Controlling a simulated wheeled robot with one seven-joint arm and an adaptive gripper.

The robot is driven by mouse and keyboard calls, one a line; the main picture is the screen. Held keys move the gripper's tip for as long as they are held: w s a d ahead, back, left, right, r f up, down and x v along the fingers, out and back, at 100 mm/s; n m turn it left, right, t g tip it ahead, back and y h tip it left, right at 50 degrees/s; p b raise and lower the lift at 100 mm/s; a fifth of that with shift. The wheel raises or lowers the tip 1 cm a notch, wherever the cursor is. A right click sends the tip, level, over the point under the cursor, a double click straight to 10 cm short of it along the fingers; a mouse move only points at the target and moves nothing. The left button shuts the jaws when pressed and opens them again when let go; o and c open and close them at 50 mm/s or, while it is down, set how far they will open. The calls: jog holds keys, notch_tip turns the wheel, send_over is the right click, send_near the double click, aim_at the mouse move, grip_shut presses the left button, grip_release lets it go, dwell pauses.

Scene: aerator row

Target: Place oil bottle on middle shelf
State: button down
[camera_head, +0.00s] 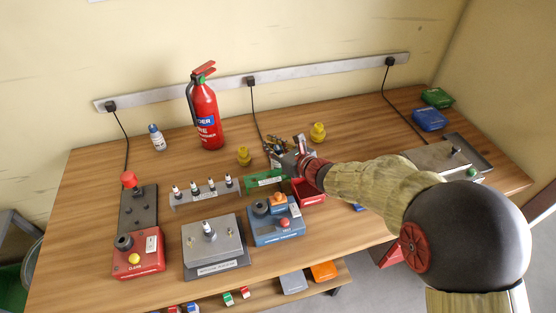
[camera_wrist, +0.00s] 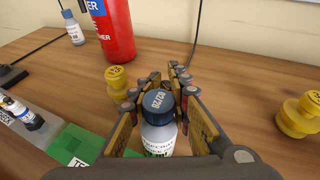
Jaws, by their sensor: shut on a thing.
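A small white bottle with a dark blue cap (camera_wrist: 158,128) is held upright between the fingers of my gripper (camera_wrist: 165,100) in the wrist view. In the head view my gripper (camera_head: 283,150) is over the back middle of the wooden table, and I cannot make out the bottle in it. A similar white bottle with a blue cap (camera_head: 157,138) stands at the back left of the table; it also shows in the wrist view (camera_wrist: 73,28). A low wooden shelf (camera_head: 262,300) shows below the table's front edge; whether it is the middle shelf I cannot tell.
A red fire extinguisher (camera_head: 207,115) and yellow knobbed weights (camera_head: 318,132) stand near the back. The back-left tabletop is mostly free.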

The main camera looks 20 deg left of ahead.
dwell(0.4)
jog(key=shift+r, duration=0.35)
jog(key=s+d+r+p, duration=0.1)
jog(key=r, duration=0.1)
jog(key=s+d+r+p, duration=0.1)
jog(key=r, duration=0.2)
jog(key=s+r+p, duration=0.1)
jog(key=r+p, duration=0.1)
jog(key=r, duration=0.1)
jog(key=shift+s+d, duration=0.25)
jog(key=shift+d, duration=0.15)
jog(key=s+d+r+p, duration=0.2)
jog(key=s+d+r, duration=0.2)
jog(key=s+d, duration=0.2)
jog(key=shift+s+r+p, duration=0.15)
jog(key=shift+s+p, duration=0.15)
jog(key=shift+s, duration=0.45)
jog(key=w+d+f+m+t+h, duration=0.1)
jog(key=w+d+f+m+h, duration=0.1)
jog(key=d, duration=0.8)
jog(key=w+d+f+m+t+h, duration=0.2)
jog(key=w+d, duration=0.3)
jog(key=d, duration=0.5)
jog(key=w+d+f+m+t+h, duration=0.2)
jog(key=w+d+f+m+h, duration=0.1)
jog(key=d, duration=0.7)
jog(key=shift+w+d+f+h, duration=0.15)
jog(key=shift+w+f+h, duration=0.15)
jog(key=shift+w+f, duration=0.4)
